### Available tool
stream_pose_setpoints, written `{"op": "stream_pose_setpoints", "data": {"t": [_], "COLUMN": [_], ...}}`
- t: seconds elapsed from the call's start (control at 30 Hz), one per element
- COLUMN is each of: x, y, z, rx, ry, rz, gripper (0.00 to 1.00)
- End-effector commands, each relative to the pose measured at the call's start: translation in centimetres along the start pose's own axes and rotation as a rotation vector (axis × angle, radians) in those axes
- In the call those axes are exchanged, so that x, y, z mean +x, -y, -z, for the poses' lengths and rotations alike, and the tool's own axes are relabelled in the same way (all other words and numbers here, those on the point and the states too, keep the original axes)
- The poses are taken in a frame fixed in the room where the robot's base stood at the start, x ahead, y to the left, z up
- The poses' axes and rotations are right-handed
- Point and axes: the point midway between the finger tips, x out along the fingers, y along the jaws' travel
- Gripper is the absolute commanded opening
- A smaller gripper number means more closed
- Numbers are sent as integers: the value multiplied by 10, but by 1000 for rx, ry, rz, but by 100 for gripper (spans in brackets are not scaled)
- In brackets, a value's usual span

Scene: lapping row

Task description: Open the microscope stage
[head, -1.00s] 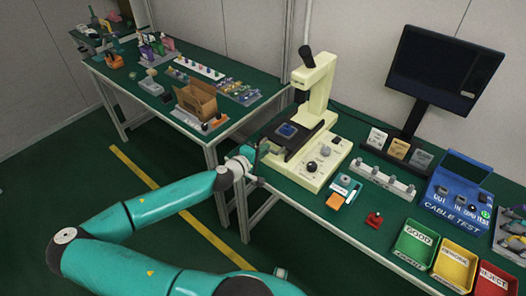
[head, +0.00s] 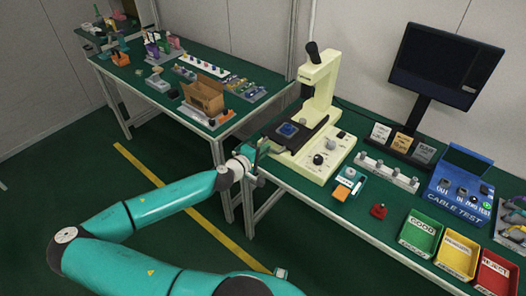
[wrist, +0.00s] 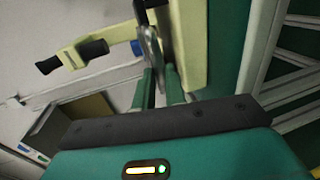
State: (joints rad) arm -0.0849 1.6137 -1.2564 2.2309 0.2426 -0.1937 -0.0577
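The cream microscope (head: 321,80) stands on the green bench. Its dark stage (head: 308,138) carries a small blue square part (head: 288,130) and lies toward the bench's left edge. My gripper (head: 262,152) is at the left end of the stage, close to its edge. In the wrist view my green fingers (wrist: 160,85) are close together with a narrow gap, beside a grey metal piece and the cream microscope body (wrist: 190,40). Whether they grip anything is not clear. The stage's near end is partly hidden by my gripper.
A monitor (head: 447,65) stands behind.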

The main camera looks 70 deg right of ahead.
Motion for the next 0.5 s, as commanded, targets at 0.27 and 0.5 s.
{"op": "stream_pose_setpoints", "data": {"t": [0.27, 0.5], "x": [0, -6], "y": [1, 1], "z": [0, 1], "rx": [-1, -1], "ry": [-1, -2], "rz": [2, 2], "gripper": [34, 34]}}
